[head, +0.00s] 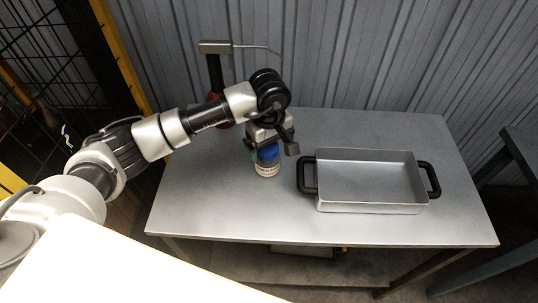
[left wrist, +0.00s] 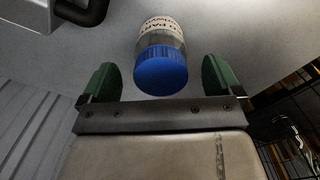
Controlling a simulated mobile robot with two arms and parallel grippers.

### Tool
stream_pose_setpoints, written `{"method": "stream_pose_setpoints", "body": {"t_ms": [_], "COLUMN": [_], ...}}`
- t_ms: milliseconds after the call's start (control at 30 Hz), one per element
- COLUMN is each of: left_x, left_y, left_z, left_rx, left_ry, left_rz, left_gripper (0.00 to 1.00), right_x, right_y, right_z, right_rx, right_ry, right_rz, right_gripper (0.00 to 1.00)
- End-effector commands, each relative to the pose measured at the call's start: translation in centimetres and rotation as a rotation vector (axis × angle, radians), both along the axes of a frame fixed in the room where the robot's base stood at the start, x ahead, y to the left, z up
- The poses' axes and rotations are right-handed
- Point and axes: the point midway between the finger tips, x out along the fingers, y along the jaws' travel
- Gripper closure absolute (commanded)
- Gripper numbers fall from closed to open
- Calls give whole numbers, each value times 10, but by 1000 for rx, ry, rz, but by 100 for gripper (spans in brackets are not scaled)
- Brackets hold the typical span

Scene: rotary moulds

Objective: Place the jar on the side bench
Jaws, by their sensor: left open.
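The jar (head: 267,168), with a blue lid and a pale label, stands upright on the grey metal bench (head: 230,218), left of the tray. My left gripper (head: 266,147) is above and around the lid in the head view, which partly hides it. In the left wrist view, the jar (left wrist: 161,62) lies ahead between the two green fingertips of my left gripper (left wrist: 160,80). The fingers are apart, with a gap on each side of the blue lid. My right gripper is in neither view.
A metal tray (head: 368,207) with black handles stands on the bench just right of the jar. A dark post with a grey head (head: 215,47) rises behind my left arm. Another dark bench (head: 520,150) is at the right edge. The bench front is clear.

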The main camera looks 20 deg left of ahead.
Motion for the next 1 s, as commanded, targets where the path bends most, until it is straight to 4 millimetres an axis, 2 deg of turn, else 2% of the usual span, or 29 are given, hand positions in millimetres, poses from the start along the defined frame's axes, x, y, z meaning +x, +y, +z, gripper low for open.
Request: {"method": "stream_pose_setpoints", "body": {"t_ms": [33,200,400,600,1000], "left_x": [1,1,0,0,0], "left_y": [1,0,0,0,0], "left_z": [10,46,73,80,79], "left_rx": [1,-1,0,0,0], "left_ry": [-8,-6,-2,1,0], "left_rz": [0,0,1,1,1], "left_gripper": [7,7,7,7,7], "right_x": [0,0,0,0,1], "right_y": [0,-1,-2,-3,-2], "right_z": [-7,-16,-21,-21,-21], "right_rx": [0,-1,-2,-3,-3], "right_ry": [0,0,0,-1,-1], "right_rz": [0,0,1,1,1], "right_gripper": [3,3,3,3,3]}}
